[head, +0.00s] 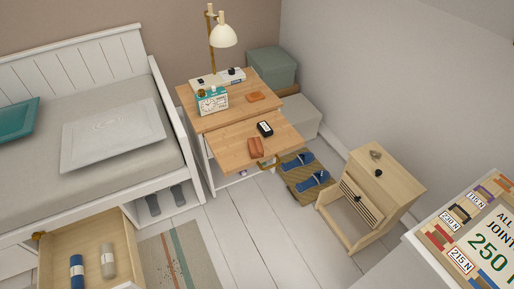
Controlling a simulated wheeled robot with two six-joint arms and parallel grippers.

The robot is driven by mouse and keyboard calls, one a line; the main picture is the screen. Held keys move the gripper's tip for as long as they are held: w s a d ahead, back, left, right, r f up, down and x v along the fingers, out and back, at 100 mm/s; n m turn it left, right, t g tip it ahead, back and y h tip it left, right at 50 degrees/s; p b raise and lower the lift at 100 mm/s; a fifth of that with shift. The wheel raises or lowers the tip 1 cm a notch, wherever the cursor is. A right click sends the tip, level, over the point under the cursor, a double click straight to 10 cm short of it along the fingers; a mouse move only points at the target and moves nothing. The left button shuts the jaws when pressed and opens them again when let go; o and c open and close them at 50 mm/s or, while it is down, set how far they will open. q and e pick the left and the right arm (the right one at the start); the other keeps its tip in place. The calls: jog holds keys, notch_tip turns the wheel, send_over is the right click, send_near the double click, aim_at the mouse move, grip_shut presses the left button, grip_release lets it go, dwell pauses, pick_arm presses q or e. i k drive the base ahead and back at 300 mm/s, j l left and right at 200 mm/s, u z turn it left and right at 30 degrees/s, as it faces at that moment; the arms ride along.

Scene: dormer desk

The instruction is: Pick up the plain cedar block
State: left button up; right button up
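A reddish-brown block (256,147) lies on the pulled-out wooden shelf (225,146) of the bedside table, near its front edge. A flatter orange-brown piece (255,97) lies on the tabletop (235,111) behind it. Both are cedar-coloured; I cannot tell from this view which one is plain. A small black item with a pale label (265,129) lies on the shelf just behind the reddish-brown block, apart from it. Neither of my grippers is in view.
A clock (212,99) and a brass lamp (223,37) stand on the tabletop. The bed (90,190) is left, with an open drawer (117,240) below. Blue sandals (312,180) lie right of the shelf; a wooden cabinet (392,178) stands further right.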

aim_at(256, 149)
jog(key=j+z, duration=0.25)
jog(key=z, duration=0.2)
jog(key=j+z, duration=0.25)
jog(key=z, duration=0.2)
jog(key=j+z, duration=0.25)
jog(key=z, duration=0.25)
